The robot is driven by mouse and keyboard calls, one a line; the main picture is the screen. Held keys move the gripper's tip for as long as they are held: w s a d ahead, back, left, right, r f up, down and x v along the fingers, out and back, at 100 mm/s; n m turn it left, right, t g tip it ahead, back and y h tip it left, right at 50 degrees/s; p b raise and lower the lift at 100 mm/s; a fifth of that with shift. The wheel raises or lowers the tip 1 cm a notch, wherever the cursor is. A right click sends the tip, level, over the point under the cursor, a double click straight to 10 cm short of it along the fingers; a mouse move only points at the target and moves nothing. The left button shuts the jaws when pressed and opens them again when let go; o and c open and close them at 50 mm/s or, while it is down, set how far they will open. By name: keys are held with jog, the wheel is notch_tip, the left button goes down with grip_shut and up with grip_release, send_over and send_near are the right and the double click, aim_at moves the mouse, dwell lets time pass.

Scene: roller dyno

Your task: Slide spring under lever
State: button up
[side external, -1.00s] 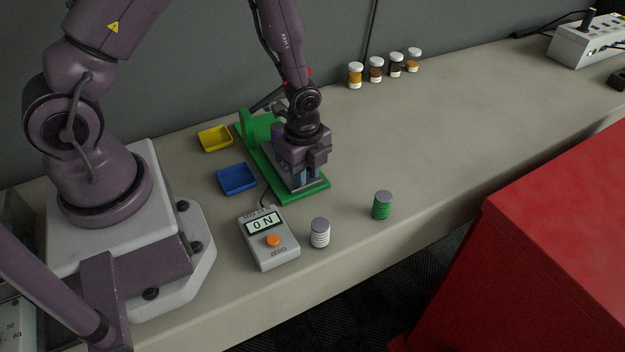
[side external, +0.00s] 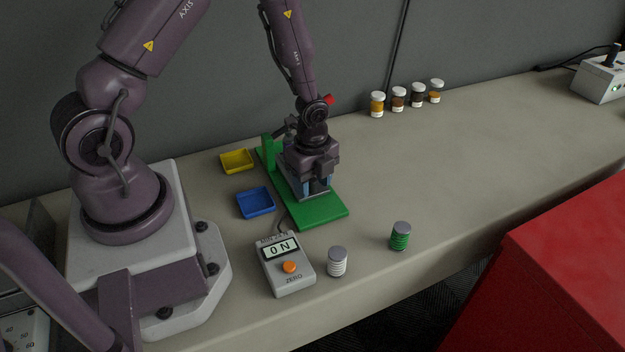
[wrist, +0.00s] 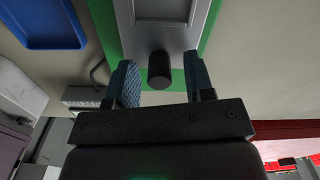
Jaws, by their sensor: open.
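My gripper (side external: 317,189) is over the grey plate of the green base (side external: 322,211), fingers pointing down. Its blue-padded fingers also show in the wrist view (wrist: 160,85), spread apart. A dark cylinder (wrist: 160,68) shows between them there; I cannot tell what part it is, and no grip on it shows. The dark lever (side external: 283,131) is behind my gripper by the green upright, mostly hidden. A white spring with a grey cap (side external: 337,262) and a green spring with a grey cap (side external: 400,237) stand upright on the bench, apart from my gripper.
A grey force meter (side external: 287,267) reading "0 N" is in front of the base. A blue tray (side external: 255,202) and a yellow tray (side external: 236,161) are left of it. Several jars (side external: 398,99) stand near the wall.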

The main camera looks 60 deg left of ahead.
jog(key=shift+r, duration=0.1)
notch_tip(320, 180, up, 13)
dwell(0.4)
jog(key=s+d+r+n+t, duration=0.2)
jog(key=s+r+n, duration=0.4)
jog(key=r, duration=0.3)
jog(key=s+d+r+n+t, duration=0.3)
jog(key=s+d+r+n, duration=0.2)
jog(key=r+n, duration=0.4)
jog(key=shift+s+r+t, duration=0.3)
jog(key=shift+s+r, duration=0.2)
jog(key=shift+s, duration=0.2)
